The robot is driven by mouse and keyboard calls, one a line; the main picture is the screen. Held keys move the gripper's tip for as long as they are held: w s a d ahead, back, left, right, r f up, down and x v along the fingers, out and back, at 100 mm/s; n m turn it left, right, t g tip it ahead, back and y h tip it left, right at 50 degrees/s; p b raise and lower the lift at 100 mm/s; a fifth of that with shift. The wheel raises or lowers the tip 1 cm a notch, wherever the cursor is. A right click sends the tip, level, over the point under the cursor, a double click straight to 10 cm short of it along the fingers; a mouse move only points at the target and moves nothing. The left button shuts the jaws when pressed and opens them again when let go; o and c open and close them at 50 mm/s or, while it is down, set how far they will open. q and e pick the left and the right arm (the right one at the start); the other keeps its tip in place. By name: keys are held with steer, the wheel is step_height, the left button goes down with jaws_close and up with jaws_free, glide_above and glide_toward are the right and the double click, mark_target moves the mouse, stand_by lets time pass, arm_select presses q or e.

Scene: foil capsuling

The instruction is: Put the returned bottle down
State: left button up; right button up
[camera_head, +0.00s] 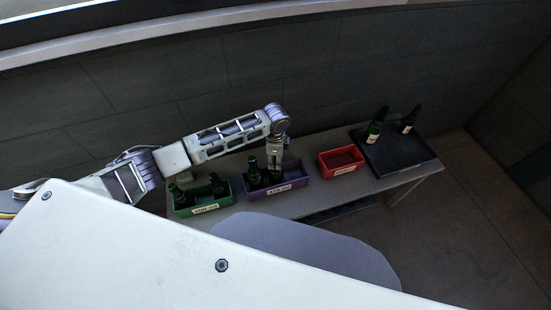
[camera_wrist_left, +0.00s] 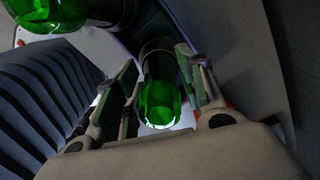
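My left gripper (camera_head: 275,159) points down over the purple crate (camera_head: 291,184), right of the middle of its row. Another dark bottle (camera_head: 254,173) stands upright at the left end of the same crate. My right gripper is not in view.
The green crate (camera_head: 208,208) at left holds two bottles. The red crate (camera_head: 341,162) to the right looks empty. A black tray (camera_head: 405,155) at the table's right end carries two upright bottles (camera_head: 376,125). The grey table (camera_head: 312,202) is clear in front of the crates.

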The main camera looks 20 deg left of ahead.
arm_select(q)
steer(key=shift+o, duration=1.1)
steer(key=shift+r, duration=0.1)
step_height(320, 180, up, 12)
steer(key=shift+r, duration=0.1)
